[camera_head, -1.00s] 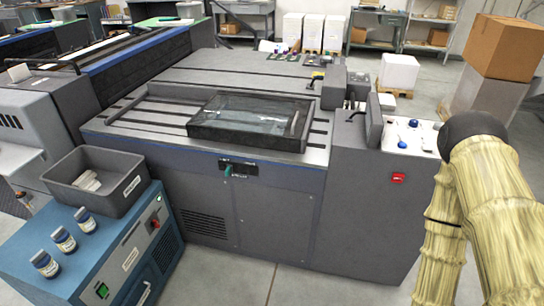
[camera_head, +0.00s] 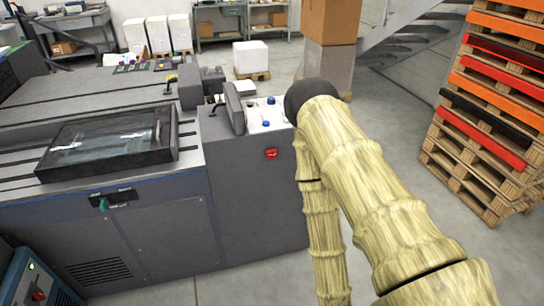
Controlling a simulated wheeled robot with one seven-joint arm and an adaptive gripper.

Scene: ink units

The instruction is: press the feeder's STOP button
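A large grey machine (camera_head: 255,195) with a control panel (camera_head: 262,114) on top fills the left and middle. A small red switch or button (camera_head: 271,154) sits on its front face, below the panel; its label is too small to read. Blue knobs (camera_head: 266,124) show on the panel. I cannot tell which unit is the feeder or read any STOP marking. My bamboo-textured arm stands just right of the red button; my gripper is out of view.
White stacks (camera_head: 250,57) stand at the back.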

